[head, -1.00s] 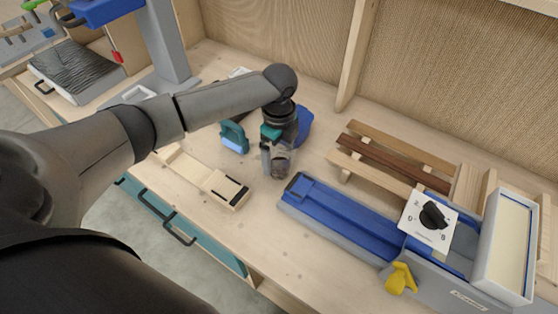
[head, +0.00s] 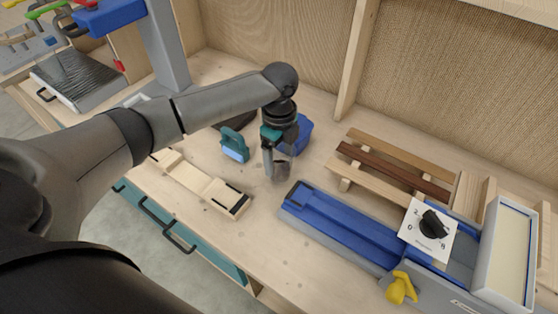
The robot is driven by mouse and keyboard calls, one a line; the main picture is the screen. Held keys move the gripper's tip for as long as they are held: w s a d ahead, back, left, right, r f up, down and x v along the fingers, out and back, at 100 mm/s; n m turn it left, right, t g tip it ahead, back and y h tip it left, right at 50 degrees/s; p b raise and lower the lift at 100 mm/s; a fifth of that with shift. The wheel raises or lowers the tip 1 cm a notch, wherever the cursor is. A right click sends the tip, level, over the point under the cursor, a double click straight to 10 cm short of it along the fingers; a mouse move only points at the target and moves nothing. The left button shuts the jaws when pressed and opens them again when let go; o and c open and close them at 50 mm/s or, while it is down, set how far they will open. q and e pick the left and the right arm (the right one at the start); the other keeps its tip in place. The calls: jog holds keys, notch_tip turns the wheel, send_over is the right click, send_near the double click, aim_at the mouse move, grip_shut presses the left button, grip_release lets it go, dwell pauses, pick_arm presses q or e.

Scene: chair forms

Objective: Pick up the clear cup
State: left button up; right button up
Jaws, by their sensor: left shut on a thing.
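My left gripper (head: 275,168) points down over the middle of the workbench and is shut on the clear cup (head: 283,171). The cup is small and see-through, looks dark in part, and is partly hidden by the fingers. I cannot tell whether it touches the bench top. My right gripper does not show.
A teal handled object (head: 235,145) and a blue bin (head: 301,134) stand close around the gripper. A wooden block (head: 225,197) lies in front. A long blue machine bed (head: 340,222) and wooden slats (head: 392,167) are at right. The bench between is bare.

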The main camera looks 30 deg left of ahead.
pick_arm(q)
notch_tip(320, 180, up, 18)
jog(key=p, duration=0.1)
jog(key=shift+p, duration=0.4)
jog(key=shift+f, duration=0.15)
